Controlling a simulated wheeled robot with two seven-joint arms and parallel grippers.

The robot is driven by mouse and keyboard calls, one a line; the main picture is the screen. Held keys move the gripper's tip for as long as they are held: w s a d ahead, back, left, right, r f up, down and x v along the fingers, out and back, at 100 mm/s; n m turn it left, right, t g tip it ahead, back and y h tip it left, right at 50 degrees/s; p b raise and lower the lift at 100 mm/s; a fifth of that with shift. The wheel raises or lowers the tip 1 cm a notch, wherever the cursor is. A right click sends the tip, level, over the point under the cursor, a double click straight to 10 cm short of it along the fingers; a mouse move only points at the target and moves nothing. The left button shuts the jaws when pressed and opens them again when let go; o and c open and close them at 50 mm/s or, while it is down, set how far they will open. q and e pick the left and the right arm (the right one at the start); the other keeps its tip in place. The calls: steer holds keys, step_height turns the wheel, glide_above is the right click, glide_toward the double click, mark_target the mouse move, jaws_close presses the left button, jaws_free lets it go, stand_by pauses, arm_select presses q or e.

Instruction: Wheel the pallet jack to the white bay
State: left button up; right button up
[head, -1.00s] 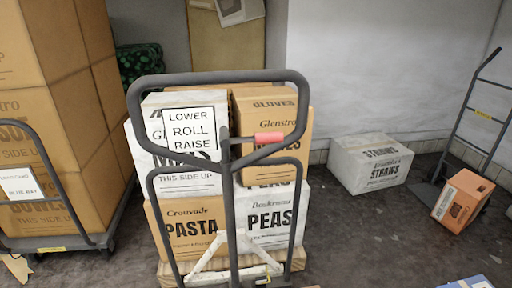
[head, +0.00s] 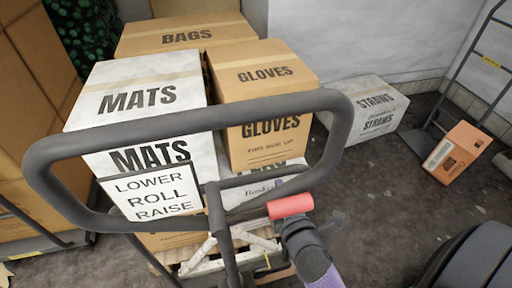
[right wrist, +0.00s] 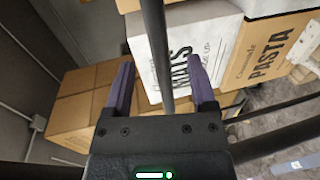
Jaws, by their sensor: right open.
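The pallet jack's dark grey loop handle (head: 345,112) fills the near middle of the head view, with a red lever grip (head: 290,206) inside it and a sign reading LOWER, ROLL, RAISE (head: 150,193). Its load is stacked boxes, including a white MATS box (head: 135,98) and a brown GLOVES box (head: 262,80). In the right wrist view my right gripper (right wrist: 160,62) is open, its purple fingers on either side of a dark bar. I cannot tell whether they touch it. A grey and purple part of my right arm shows below the red grip. My left gripper is out of view. No white bay is identifiable.
A loaded cart with tall brown boxes (head: 22,110) stands close on the left. A white STRAWS box (head: 370,108) lies by the back wall. A hand truck (head: 478,62) and a small orange-brown box (head: 457,152) are at right. Dark floor between is open.

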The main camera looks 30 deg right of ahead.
mark_target(272, 178)
steer(key=b+x, duration=0.2)
steer(key=x, duration=0.6)
steer(key=shift+w, duration=0.35)
steer(key=shift+w+d, duration=0.15)
steer(key=shift+w, duration=0.25)
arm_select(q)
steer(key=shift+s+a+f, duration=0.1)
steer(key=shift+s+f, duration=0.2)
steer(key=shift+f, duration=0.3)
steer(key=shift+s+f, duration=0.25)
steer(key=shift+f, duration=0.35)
arm_select(e)
jaws_close()
